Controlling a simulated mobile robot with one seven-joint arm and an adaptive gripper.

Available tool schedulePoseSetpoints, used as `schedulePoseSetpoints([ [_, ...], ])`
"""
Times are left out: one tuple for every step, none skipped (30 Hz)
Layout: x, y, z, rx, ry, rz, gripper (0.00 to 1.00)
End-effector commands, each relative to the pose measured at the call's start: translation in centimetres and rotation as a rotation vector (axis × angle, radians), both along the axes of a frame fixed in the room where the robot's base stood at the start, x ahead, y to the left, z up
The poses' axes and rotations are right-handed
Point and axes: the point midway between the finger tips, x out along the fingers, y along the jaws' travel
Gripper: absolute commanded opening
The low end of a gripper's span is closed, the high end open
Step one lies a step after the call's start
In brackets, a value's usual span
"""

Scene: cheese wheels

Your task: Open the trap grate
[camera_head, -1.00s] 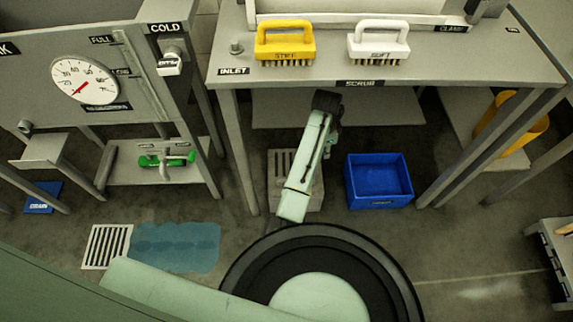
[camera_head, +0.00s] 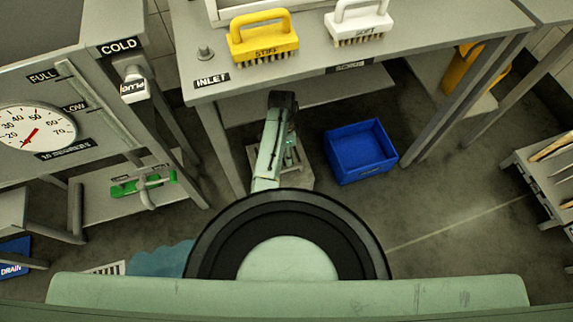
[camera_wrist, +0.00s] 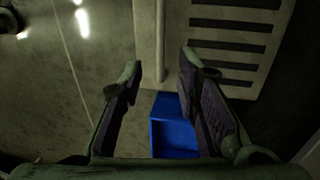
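A pale slotted grate (camera_wrist: 235,42) lies on the floor at the top of the wrist view. A light bar (camera_wrist: 160,40), which looks like its handle, runs along its left side. My gripper (camera_wrist: 160,66) is open and empty, its two dark-padded fingers apart. In the picture the bar's lower end shows between the fingertips; I cannot tell how far it is from them. In the head view the grate (camera_head: 301,177) is under the scrub table, mostly hidden behind my arm. The fingers cannot be made out clearly there.
A blue tub (camera_head: 361,172) stands on the floor right of the grate; it also shows between my fingers in the wrist view (camera_wrist: 172,138). The scrub table (camera_head: 300,82) overhangs the area, with legs on both sides.

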Motion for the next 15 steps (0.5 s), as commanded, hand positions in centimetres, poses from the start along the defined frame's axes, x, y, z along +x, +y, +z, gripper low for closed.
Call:
schedulePoseSetpoints([
  [-0.3, 0.0, -1.2, 0.000, 0.003, 0.001, 0.30],
  [-0.5, 0.0, -1.7, 0.000, 0.004, 0.002, 0.30],
  [-0.5, -0.1, -2.5, 0.000, 0.002, 0.001, 0.30],
  [-0.7, -0.1, -3.0, 0.000, 0.003, 0.001, 0.30],
  [-0.7, -0.2, -3.5, 0.000, 0.002, 0.001, 0.30],
  [-0.9, -0.2, -4.1, 0.000, 0.002, 0.000, 0.30],
  [-0.9, -0.2, -4.5, 0.001, 0.001, 0.000, 0.30],
  [-0.9, -0.3, -4.9, 0.000, 0.001, 0.000, 0.30],
  [-1.0, -0.3, -5.3, 0.000, 0.001, 0.000, 0.30],
  [-1.1, -0.3, -5.6, 0.000, 0.001, 0.000, 0.30],
  [-1.1, -0.3, -5.8, 0.000, 0.000, 0.000, 0.30],
  [-1.1, -0.3, -6.1, 0.000, 0.000, 0.000, 0.30],
  [-1.2, -0.4, -6.2, 0.000, 0.000, 0.000, 0.30],
  [-1.2, -0.4, -6.3, 0.000, 0.000, 0.000, 0.30],
  [-1.2, -0.4, -6.4, 0.000, -0.001, 0.000, 0.30],
])
